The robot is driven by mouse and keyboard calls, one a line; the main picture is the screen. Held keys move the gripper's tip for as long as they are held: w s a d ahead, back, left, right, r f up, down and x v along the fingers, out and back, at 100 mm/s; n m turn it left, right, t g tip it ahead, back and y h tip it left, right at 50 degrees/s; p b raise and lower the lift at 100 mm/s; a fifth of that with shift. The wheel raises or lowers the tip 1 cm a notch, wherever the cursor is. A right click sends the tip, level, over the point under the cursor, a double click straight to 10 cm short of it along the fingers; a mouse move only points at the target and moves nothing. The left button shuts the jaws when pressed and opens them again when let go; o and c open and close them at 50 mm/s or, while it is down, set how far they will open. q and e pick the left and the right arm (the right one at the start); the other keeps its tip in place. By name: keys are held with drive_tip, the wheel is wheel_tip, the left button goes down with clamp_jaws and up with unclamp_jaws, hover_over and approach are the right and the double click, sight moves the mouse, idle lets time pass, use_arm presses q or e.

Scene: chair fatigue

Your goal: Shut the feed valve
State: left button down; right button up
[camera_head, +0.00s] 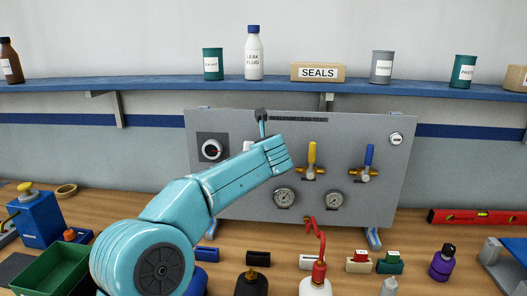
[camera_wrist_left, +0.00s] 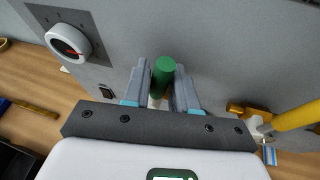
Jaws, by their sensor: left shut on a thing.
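A grey panel (camera_head: 356,134) stands upright at the back of the bench in the head view. A green handle (camera_wrist_left: 163,72) shows in the left wrist view, between the fingers of my left gripper (camera_wrist_left: 161,88), which is shut on it. In the head view my teal arm hides that handle and most of the gripper. A yellow-handled valve (camera_head: 312,160) and a blue-handled valve (camera_head: 368,162) sit to the right on brass fittings, both handles pointing up. The yellow handle (camera_wrist_left: 297,115) also shows at the right of the wrist view. I cannot read which valve is labelled feed.
Two gauges (camera_head: 284,197) (camera_head: 334,200) sit below the valves. A round dial (camera_head: 211,149) is at the panel's left. A green bin (camera_head: 50,270) is at left, a red level (camera_head: 475,217) at right.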

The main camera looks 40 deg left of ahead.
use_arm(q)
drive_tip(key=shift+s+a+r+n+t+h, duration=0.3)
drive_tip(key=shift+a+r+n+h, duration=0.1)
drive_tip(key=shift+n, duration=0.1)
idle(0.3)
drive_tip(key=c, duration=1.2)
unclamp_jaws()
drive_tip(key=shift+o, duration=1.2)
drive_tip(key=shift+a+f, duration=0.1)
drive_tip(key=shift+f, duration=0.05)
drive_tip(key=shift+s+d, duration=0.1)
drive_tip(key=shift+d, duration=0.15)
drive_tip(key=b+v, duration=0.2)
drive_tip(key=v, duration=1.3)
drive_tip(key=shift+s+d+r, duration=0.15)
drive_tip(key=shift+s+r, duration=0.1)
drive_tip(key=shift+r, duration=0.1)
drive_tip(key=shift+s+d+f, duration=0.1)
